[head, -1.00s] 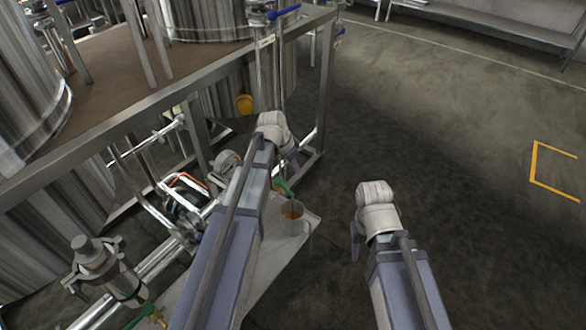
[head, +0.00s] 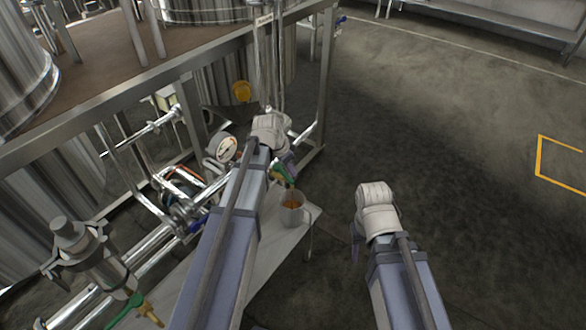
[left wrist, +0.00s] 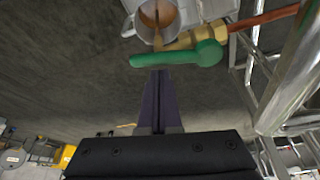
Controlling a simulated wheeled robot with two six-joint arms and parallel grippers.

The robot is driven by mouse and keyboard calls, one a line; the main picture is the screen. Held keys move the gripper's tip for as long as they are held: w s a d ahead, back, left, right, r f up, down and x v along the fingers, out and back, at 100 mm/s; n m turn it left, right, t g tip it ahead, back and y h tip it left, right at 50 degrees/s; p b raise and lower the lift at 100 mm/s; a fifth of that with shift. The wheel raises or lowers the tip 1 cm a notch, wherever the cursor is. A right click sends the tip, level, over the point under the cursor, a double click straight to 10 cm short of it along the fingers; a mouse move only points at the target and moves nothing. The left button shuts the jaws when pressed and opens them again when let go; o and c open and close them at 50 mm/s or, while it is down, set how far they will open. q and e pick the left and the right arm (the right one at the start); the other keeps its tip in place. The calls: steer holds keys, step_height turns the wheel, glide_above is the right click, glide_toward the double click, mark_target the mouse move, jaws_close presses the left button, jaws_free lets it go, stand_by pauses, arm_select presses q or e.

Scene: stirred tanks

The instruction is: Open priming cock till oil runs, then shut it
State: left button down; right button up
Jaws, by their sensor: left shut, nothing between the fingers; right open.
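The priming cock has a green lever (left wrist: 180,56) on a brass body (left wrist: 213,36), with a copper-coloured pipe (left wrist: 262,21) behind it. The lever lies roughly along the body. A grey mug (head: 293,212) stands under the outlet and holds brown oil (left wrist: 158,18). A thin brown streak between outlet and mug in the left wrist view looks like running oil. My left gripper (left wrist: 158,76) is shut and empty, its tips close beside the lever; contact cannot be told. In the head view it (head: 288,166) partly hides the cock. My right gripper (head: 355,243) is open over bare floor.
The mug stands on a pale plate (head: 262,262) beside steel pipework. A pressure gauge (head: 226,148) sits left of my left arm. A second green lever (head: 124,313) is at lower left. A steel frame (head: 322,85) rises behind. Floor on the right is clear.

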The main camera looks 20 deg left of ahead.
arm_select(q)
steer(key=shift+s+a+m+h, duration=0.3)
steer(key=shift+s+m, duration=0.1)
steer(key=shift+m, duration=0.4)
steer(key=shift+s+a+m+g, duration=0.15)
steer(key=shift+s+m+g, duration=0.2)
steer(key=shift+m, duration=0.35)
steer(key=shift+s+a, duration=0.8)
steer(key=shift+a, duration=0.4)
